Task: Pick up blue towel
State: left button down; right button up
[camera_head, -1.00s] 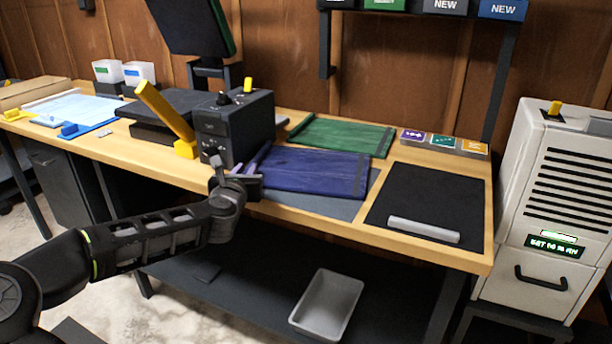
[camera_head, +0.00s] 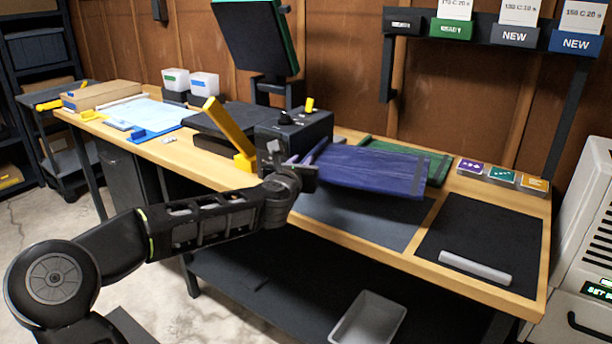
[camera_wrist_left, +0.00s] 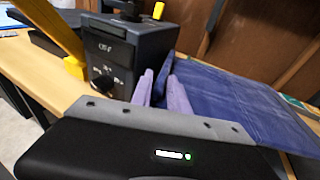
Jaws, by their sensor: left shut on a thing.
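The blue towel (camera_head: 372,172) is held out flat and raised above a grey mat (camera_head: 355,218) on the workbench. My left gripper (camera_head: 308,160) is shut on the towel's left edge. In the left wrist view, the lilac fingertips (camera_wrist_left: 163,92) pinch the towel (camera_wrist_left: 225,100), which stretches away to the right. The towel partly covers the green towel (camera_head: 440,163) behind it. My right gripper is not in view.
A black control box (camera_head: 290,138) with a yellow lever stands just left of the gripper. A black mat (camera_head: 480,235) with a pale roll (camera_head: 475,267) lies at the right. A grey bin (camera_head: 367,320) sits on the lower shelf. Cards (camera_head: 502,174) line the back edge.

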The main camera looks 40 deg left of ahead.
pick_arm(q)
jog(key=r+p, duration=0.1)
jog(key=r, duration=0.2)
jog(key=r+p, duration=0.1)
jog(key=r, duration=0.2)
jog(key=r+p, duration=0.1)
jog(key=r, duration=0.3)
jog(key=shift+a+p, duration=0.25)
jog(key=shift+p, duration=0.15)
jog(key=shift+s+r, duration=0.1)
jog(key=shift+r, duration=0.1)
jog(key=shift+d, duration=0.1)
